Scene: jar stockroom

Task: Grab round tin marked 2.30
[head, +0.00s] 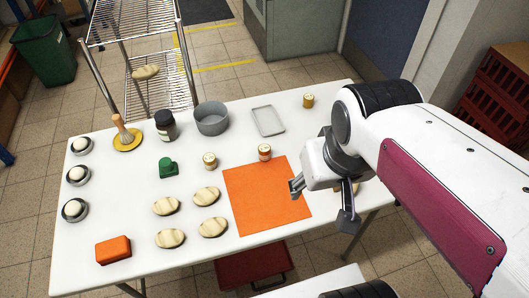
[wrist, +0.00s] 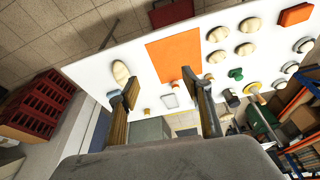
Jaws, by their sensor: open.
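Three small round tins with pale lids stand on the white table (head: 130,218). One tin (head: 264,153) is at the back edge of the orange mat, one tin (head: 210,161) is left of it, and one tin (head: 308,101) is near the far right edge. Their markings are too small to read, so I cannot tell which says 2.30.
The orange mat (head: 266,205) is bare. Several striped oval pieces (head: 166,206) lie to its left, and one (wrist: 120,73) lies near my gripper. A grey pan (head: 211,118), a dark jar (head: 166,125), a tray (head: 268,121) and a green object (head: 168,168) stand behind.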

